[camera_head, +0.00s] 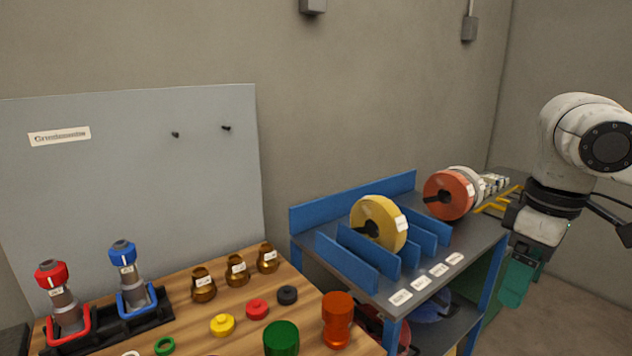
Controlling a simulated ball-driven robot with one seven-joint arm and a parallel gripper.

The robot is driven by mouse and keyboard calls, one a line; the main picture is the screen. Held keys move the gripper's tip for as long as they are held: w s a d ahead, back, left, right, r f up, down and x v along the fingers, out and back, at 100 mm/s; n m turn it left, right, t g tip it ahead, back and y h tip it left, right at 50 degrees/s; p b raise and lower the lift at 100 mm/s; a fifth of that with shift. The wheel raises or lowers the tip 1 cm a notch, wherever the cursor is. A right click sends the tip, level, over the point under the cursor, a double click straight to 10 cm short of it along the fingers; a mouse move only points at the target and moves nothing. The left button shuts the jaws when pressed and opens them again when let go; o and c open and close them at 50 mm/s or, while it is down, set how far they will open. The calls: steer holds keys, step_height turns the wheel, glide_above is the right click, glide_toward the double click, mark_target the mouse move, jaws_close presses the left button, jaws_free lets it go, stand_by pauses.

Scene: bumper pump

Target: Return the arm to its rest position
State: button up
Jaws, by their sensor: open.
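My arm's white and black links are at the right edge in the head view, raised in front of the wall to the right of the shelf unit. At the lower end of these links is my gripper (538,238), open, with nothing visible held in it. Its fingers are hard to make out. It is apart from the workbench and its items.
A wooden workbench (195,322) holds red (52,273) and blue (123,253) capped pumps in a black holder, amber bottles and coloured caps. A blue-sided shelf unit (345,265) with yellow (379,223) and orange (448,195) reels stands to its right. A grey panel (130,180) stands behind.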

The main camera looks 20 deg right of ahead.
steer(key=w+a+n+t+y, duration=0.1)
steer(key=w+a+t+y, duration=0.2)
steer(key=w+a, duration=0.35)
steer(key=w+a+n+t+y, duration=0.1)
steer(key=w+a+t+y, duration=0.2)
steer(key=a, duration=0.6)
steer(key=a+f+m+t, duration=0.1)
steer(key=a+f+m, duration=0.25)
steer(key=f, duration=0.75)
steer(key=s+f+m+g+h, duration=0.1)
steer(key=s+f, duration=0.5)
steer(key=f, duration=0.4)
steer(key=s+f+m+g+h, duration=0.1)
steer(key=s+f+m, duration=0.1)
steer(key=s+f, duration=0.6)
steer(key=s+d+f+g+h, duration=0.2)
steer(key=s+f, duration=0.3)
steer(key=s, duration=0.3)
steer(key=s+d+f+g+h, duration=0.2)
steer(key=s+d+f, duration=0.3)
steer(key=s, duration=0.4)
steer(key=shift+f+g, duration=0.3)
